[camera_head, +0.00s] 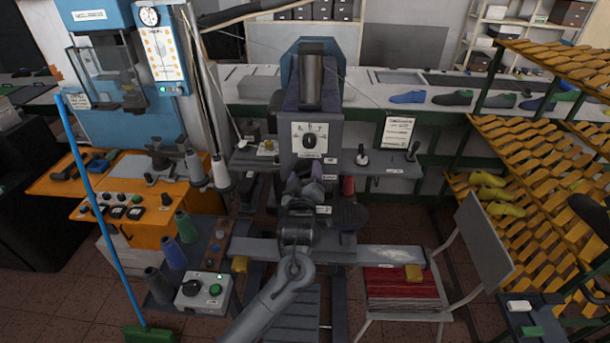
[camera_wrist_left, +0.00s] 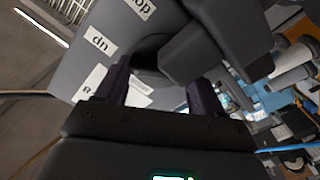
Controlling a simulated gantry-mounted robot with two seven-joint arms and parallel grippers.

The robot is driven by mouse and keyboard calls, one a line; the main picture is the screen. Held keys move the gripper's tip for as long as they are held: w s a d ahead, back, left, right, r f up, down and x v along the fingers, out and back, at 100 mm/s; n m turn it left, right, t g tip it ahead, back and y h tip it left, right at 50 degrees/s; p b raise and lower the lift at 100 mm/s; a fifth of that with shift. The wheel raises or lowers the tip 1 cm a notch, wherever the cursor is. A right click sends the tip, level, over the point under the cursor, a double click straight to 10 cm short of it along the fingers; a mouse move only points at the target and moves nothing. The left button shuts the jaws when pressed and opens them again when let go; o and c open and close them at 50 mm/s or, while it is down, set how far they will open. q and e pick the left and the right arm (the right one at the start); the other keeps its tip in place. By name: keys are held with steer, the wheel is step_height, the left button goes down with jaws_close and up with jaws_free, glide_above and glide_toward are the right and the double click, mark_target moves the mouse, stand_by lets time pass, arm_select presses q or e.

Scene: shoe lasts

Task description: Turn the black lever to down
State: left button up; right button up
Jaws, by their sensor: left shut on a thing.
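My left gripper (camera_head: 302,186) reaches in from the bottom middle to the front of the grey machine (camera_head: 320,133), below its dial panel. In the left wrist view the two fingers of my left gripper (camera_wrist_left: 160,88) are shut on a dark part, which appears to be the black lever (camera_wrist_left: 150,50). White labels, one reading "dn" (camera_wrist_left: 100,40), sit on the grey surface beside it. The lever's angle is hard to tell, as the gripper covers it in the head view. My right gripper is not in view.
A black dial knob (camera_head: 310,141) is above the gripper. Small knobbed levers (camera_head: 362,156) stand on the machine's side shelf. A control box (camera_head: 203,293) is at lower left, a chair (camera_head: 480,250) at right. A blue-handled broom (camera_head: 98,205) leans at left.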

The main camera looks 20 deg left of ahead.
arm_select(q)
steer(key=shift+c, duration=0.2)
steer(key=m+p, duration=0.2)
steer(key=p, duration=0.1)
steer(key=shift+r+m, duration=0.25)
steer(key=shift+m, duration=0.15)
steer(key=m+p, duration=0.3)
steer(key=shift+d+m, duration=0.1)
steer(key=shift+m, duration=0.3)
steer(key=m+p, duration=0.3)
steer(key=m, duration=0.1)
steer(key=shift+d, duration=0.1)
steer(key=m+p, duration=0.1)
steer(key=m, duration=0.1)
steer(key=shift+f+m+p, duration=0.1)
steer(key=shift+m+p, duration=0.2)
steer(key=shift+p, duration=0.05)
steer(key=shift+m, duration=0.3)
steer(key=shift+f, duration=0.1)
steer(key=o, duration=1)
